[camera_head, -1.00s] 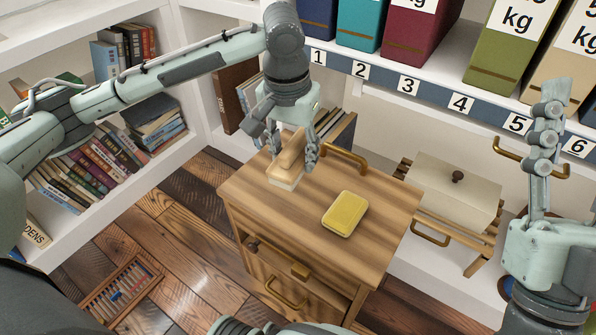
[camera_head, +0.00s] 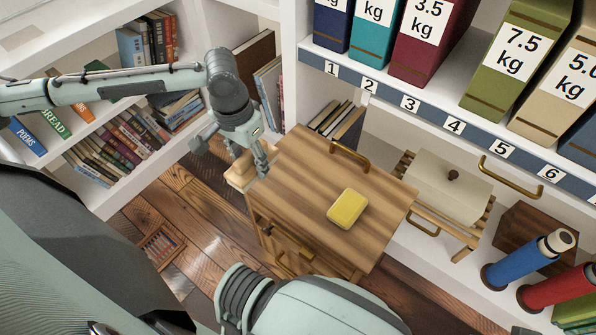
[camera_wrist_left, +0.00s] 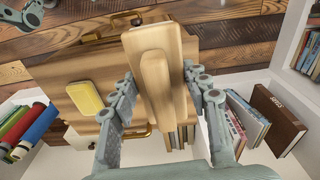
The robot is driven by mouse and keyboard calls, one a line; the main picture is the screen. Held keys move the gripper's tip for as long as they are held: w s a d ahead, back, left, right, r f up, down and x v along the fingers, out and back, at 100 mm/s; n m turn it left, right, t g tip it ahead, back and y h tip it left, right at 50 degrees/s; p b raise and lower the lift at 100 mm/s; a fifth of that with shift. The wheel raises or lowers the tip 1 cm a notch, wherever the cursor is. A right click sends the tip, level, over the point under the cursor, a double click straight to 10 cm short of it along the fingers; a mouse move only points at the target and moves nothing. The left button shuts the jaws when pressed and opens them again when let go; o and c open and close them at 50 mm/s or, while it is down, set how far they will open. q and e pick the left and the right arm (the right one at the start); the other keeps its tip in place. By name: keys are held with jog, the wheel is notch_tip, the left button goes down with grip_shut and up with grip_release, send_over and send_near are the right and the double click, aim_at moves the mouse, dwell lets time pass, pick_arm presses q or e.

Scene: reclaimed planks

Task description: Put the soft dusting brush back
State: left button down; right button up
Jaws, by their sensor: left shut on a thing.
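The soft dusting brush (camera_head: 239,175), a pale wooden block with a long rounded grip, is held by my left gripper (camera_head: 252,164) at the left edge of the wooden cabinet top (camera_head: 310,170). In the left wrist view the brush (camera_wrist_left: 165,80) sits between the two fingers of my left gripper (camera_wrist_left: 166,92), which are shut on it. I cannot tell whether the brush touches the cabinet edge; its bristles are not clearly seen.
A yellow block (camera_head: 348,208) lies on the cabinet top, with a brass handle (camera_head: 350,155) behind it. A cream lidded box (camera_head: 448,188) stands on a slatted rack to the right. Blue and red rolls (camera_head: 528,258) stand at right.

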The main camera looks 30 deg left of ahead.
pick_arm(q)
jog(key=w+d+f, duration=0.2)
jog(key=w, duration=0.1)
jog(key=w+d+f+b, duration=0.1)
jog(key=w+d+f, duration=0.1)
jog(key=w, duration=0.1)
jog(key=w+d+f, duration=0.2)
jog(key=w, duration=0.1)
jog(key=shift+f+b, duration=0.3)
jog(key=shift+b, duration=0.05)
jog(key=shift+w+d+f, duration=0.1)
jog(key=shift+w+f, duration=0.05)
jog(key=shift+f, duration=0.05)
notch_tip(320, 180, down, 3)
jog(key=shift+f+b, duration=0.15)
jog(key=shift+b, duration=0.25)
jog(key=shift+f, duration=0.25)
pick_arm(e)
jog(key=shift+t, duration=0.9)
jog(key=r, duration=0.1)
jog(key=w+a+r, duration=0.1)
jog(key=r, duration=0.1)
jog(key=a+r, duration=0.1)
jog(key=r, duration=0.1)
jog(key=shift+w, duration=0.25)
jog(key=shift+s+d, duration=0.2)
